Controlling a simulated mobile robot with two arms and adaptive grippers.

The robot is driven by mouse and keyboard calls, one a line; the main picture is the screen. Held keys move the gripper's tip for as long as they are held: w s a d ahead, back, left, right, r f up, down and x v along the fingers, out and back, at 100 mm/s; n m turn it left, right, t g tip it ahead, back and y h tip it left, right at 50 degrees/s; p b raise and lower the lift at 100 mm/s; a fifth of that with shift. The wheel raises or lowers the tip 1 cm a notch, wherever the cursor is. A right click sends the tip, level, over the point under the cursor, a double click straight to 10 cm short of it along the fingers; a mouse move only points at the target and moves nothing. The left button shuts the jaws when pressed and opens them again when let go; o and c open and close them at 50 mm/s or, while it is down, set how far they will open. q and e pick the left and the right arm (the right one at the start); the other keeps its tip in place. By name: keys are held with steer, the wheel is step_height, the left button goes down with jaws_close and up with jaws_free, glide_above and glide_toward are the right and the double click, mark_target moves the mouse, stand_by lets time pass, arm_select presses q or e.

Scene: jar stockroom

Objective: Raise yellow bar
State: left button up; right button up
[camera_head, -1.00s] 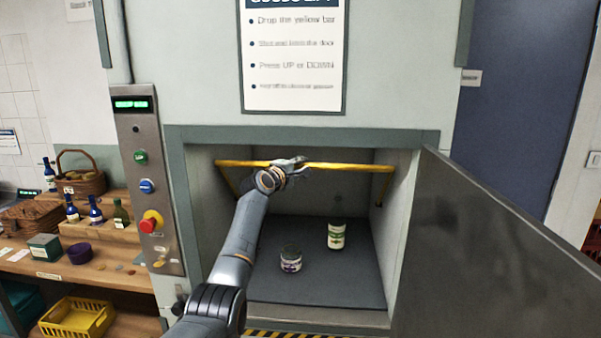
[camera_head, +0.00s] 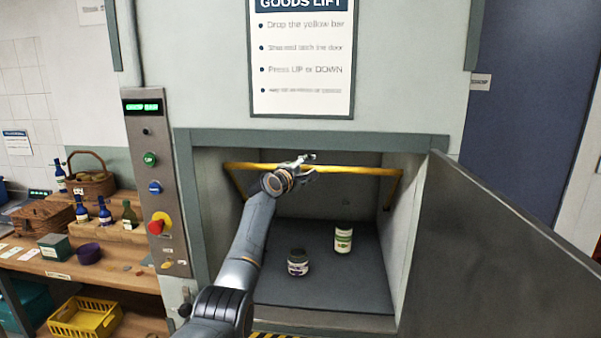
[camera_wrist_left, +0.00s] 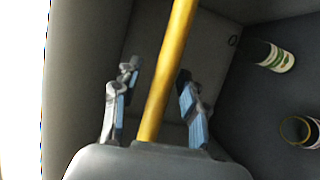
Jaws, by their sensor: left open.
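The yellow bar (camera_head: 350,170) runs across the upper part of the goods lift opening, near the top, with side arms going back along the walls. My left gripper (camera_head: 309,166) is at the bar, left of the opening's middle. In the left wrist view the yellow bar (camera_wrist_left: 168,75) passes between the two open fingers (camera_wrist_left: 155,103), with a gap on each side. Whether any part of the gripper touches it is not clear. My right gripper is not in view.
Two jars, one dark-lidded (camera_head: 298,262) and one green-labelled (camera_head: 343,239), stand on the lift floor (camera_head: 330,290). The lift door (camera_head: 490,250) hangs open at right. A button panel (camera_head: 157,185) is left of the opening. Shelves with bottles and baskets stand further left.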

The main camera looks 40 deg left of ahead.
arm_select(q)
steer(key=s+d, duration=0.2)
steer(key=s, duration=0.9)
steer(key=shift+s+r, duration=0.4)
steer(key=shift+r, duration=0.05)
